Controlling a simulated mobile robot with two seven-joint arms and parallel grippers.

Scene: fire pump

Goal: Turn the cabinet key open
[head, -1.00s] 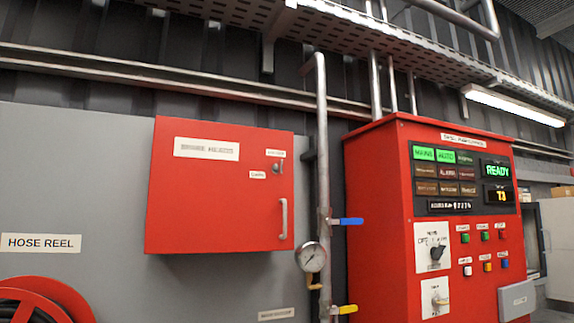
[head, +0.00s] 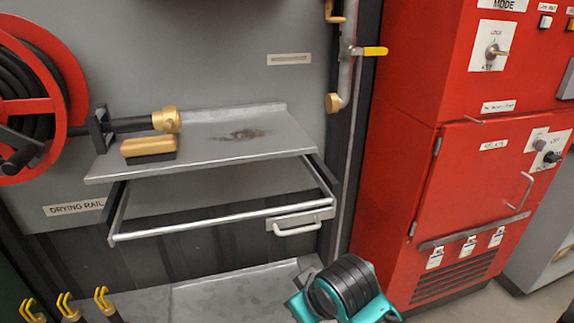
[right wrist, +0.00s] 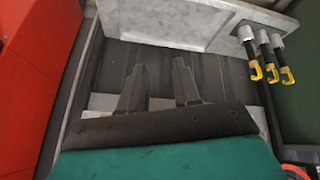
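A red floor cabinet (head: 465,185) stands at the right in the head view. Its lower door has a pale handle (head: 521,191). Above the handle is a small lock plate (head: 537,140) with a dark knob or key (head: 551,157) beside it; I cannot tell which it is. My right arm shows at the bottom centre, well left of and below that lock, touching nothing visible. In the right wrist view my right gripper (right wrist: 160,82) has its two dark fingers apart with nothing between them. My left gripper is in no view.
A grey shelf (head: 215,140) with a brass-ended nozzle (head: 165,120) and a rail frame below projects from the wall. A red hose reel (head: 62,95) is at the left. Several yellow hooks (head: 70,305) show low left. A yellow-handled valve (head: 374,51) is on the pipe.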

